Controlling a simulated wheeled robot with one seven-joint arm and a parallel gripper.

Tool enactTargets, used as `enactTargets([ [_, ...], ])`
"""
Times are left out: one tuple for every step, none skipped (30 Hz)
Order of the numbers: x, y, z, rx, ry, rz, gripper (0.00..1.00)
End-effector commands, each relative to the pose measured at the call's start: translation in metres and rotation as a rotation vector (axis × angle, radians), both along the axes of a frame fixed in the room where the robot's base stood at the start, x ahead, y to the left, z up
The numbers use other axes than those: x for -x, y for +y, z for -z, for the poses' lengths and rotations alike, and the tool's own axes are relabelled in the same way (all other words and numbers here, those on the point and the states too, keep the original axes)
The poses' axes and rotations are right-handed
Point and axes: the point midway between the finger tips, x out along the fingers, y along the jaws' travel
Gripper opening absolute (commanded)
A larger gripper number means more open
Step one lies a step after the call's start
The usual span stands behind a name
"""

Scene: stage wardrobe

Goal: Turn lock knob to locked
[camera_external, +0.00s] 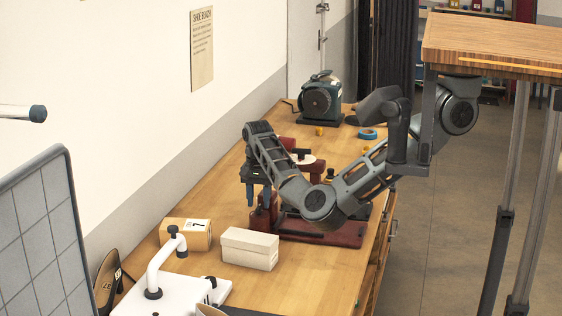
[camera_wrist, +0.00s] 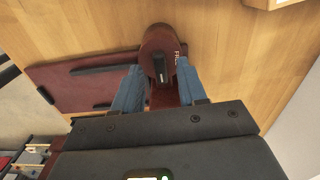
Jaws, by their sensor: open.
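A dark red machine (camera_external: 322,230) stands on the wooden workbench, partly hidden behind my arm. In the wrist view its flat red base (camera_wrist: 85,82) lies to the left. A rounded red part with pale lettering (camera_wrist: 158,40) shows between and beyond my fingertips. A small black piece (camera_wrist: 162,70) on it may be the lock knob; its setting cannot be read. My gripper (camera_external: 258,196) points down at the machine's left end. In the wrist view my gripper (camera_wrist: 160,72) has its two blue fingers apart, on either side of the black piece. I cannot tell whether they touch it.
A white box (camera_external: 249,250) and a brown box with a label (camera_external: 185,234) stand left of the machine. A white machine (camera_external: 170,290) is at the front. A green machine (camera_external: 320,98) and a blue tape roll (camera_external: 368,134) are farther back. The workbench (camera_external: 325,285) is bare at the front right.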

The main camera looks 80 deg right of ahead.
Motion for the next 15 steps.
enactTargets([
  [-0.001, 0.0, -0.007, 0.002, -0.004, 0.0, 0.41],
  [-0.001, 0.0, -0.012, 0.001, -0.003, 0.0, 0.41],
  [-0.001, 0.0, -0.019, 0.002, -0.004, 0.001, 0.41],
  [-0.001, 0.0, -0.024, 0.002, -0.003, 0.001, 0.41],
  [-0.001, 0.0, -0.029, 0.002, -0.003, 0.001, 0.41],
  [-0.001, 0.0, -0.035, 0.001, -0.003, 0.002, 0.41],
  [0.0, 0.0, -0.04, 0.001, -0.003, 0.002, 0.41],
  [-0.001, 0.0, -0.046, 0.0, -0.004, 0.001, 0.41],
  [-0.001, 0.0, -0.051, 0.001, -0.003, 0.001, 0.41],
  [-0.001, 0.0, -0.054, 0.0, -0.004, 0.001, 0.41],
  [-0.001, 0.0, -0.057, 0.0, -0.003, 0.001, 0.41],
  [0.0, 0.0, -0.059, 0.0, -0.001, 0.001, 0.41],
  [0.0, 0.0, -0.061, 0.0, -0.001, 0.001, 0.41],
  [0.0, 0.0, -0.062, 0.0, 0.0, 0.001, 0.41],
  [0.0, 0.0, -0.063, 0.0, 0.0, 0.0, 0.41],
])
